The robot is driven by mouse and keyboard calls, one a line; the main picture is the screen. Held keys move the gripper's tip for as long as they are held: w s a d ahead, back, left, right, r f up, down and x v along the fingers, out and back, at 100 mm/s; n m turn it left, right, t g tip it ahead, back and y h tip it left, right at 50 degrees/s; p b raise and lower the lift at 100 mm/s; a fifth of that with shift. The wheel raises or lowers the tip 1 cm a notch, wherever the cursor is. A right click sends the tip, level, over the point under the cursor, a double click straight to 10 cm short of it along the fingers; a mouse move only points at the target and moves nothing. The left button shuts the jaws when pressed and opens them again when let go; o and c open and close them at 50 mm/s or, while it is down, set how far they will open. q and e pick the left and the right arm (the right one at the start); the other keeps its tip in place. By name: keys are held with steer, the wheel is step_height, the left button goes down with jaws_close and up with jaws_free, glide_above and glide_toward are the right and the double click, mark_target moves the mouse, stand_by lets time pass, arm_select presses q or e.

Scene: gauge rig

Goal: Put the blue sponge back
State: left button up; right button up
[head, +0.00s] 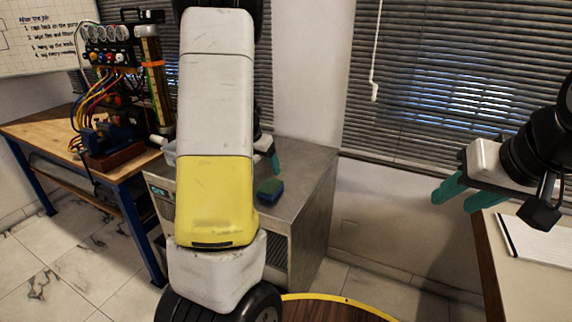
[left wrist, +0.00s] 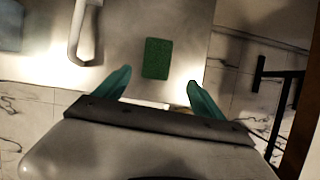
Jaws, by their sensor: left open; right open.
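The blue sponge (head: 270,190), with a green top face, lies on the grey cabinet top (head: 305,165). In the left wrist view its green face (left wrist: 157,58) shows just beyond the gap between my left fingertips, apart from them. My left gripper (left wrist: 158,86) is open and empty. In the head view my left arm hides most of that gripper; one teal finger (head: 273,159) shows behind the sponge. My right gripper (head: 456,194) is open and empty at the right, near the white table.
A rig with gauges and hoses (head: 105,60) stands on a wooden bench (head: 40,130) at the left. A pale curved handle (left wrist: 84,35) lies left of the sponge in the wrist view. A notepad (head: 540,245) lies on the white table (head: 510,280) at the right. The cabinet top right of the sponge is clear.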

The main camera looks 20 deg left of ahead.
arm_select(q)
steer(key=s+d+r+m+h, duration=0.3)
steer(key=s+d+r+m, duration=0.9)
steer(key=m, duration=0.4)
steer(key=s+d+r+m+t, duration=0.1)
steer(key=s+d+r+m, duration=0.1)
steer(key=s+m, duration=0.5)
steer(key=s+d+r+m+y, duration=0.1)
steer(key=s+d+r+m, duration=0.2)
steer(key=s+m, duration=0.4)
steer(key=m, duration=0.4)
steer(key=shift+s+r+m+t+y, duration=0.3)
steer(key=shift+s+t, duration=0.1)
steer(key=shift+d, duration=0.1)
